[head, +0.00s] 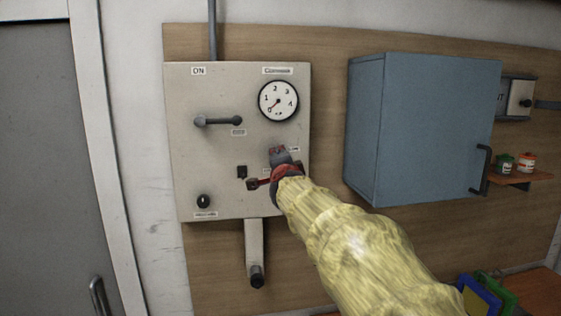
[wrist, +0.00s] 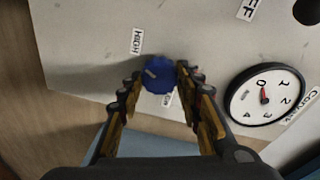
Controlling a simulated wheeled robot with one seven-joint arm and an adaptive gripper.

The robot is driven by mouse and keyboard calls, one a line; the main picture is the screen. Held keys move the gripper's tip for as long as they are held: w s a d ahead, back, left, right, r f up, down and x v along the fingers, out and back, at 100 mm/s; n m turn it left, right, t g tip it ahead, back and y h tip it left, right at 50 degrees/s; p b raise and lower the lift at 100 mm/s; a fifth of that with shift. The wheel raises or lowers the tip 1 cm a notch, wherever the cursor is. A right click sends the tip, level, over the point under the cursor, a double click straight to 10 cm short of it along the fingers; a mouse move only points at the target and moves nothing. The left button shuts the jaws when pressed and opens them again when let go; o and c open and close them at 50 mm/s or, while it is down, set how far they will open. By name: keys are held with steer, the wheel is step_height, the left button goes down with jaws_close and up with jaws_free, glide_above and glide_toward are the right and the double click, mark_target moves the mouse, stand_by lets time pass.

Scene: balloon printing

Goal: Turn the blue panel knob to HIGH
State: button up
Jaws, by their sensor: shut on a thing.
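The blue knob (wrist: 157,76) is on the light grey panel (head: 215,90). In the wrist view it sits between the two fingertips of my gripper (wrist: 157,83), which is shut on its sides. A pale mark on the knob's face slants; I cannot tell its exact setting. The HIGH label (wrist: 137,41) is just above and left of the knob. The LOW label (wrist: 168,98) is just below it, partly hidden. In the head view my gripper (head: 279,168) is at the panel's right side and hides the knob.
A round gauge (head: 278,101) is above my gripper, its needle near 0. A grey lever (head: 218,121) and a black knob (head: 203,201) are on the panel's left. A blue cabinet (head: 420,130) stands out from the wall to the right, close to my arm.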

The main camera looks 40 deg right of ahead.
stand_by(0.5)
steer(key=o, duration=1.2)
steer(key=shift+c, duration=0.2)
steer(key=v, duration=1.2)
steer(key=shift+w+f, duration=0.1)
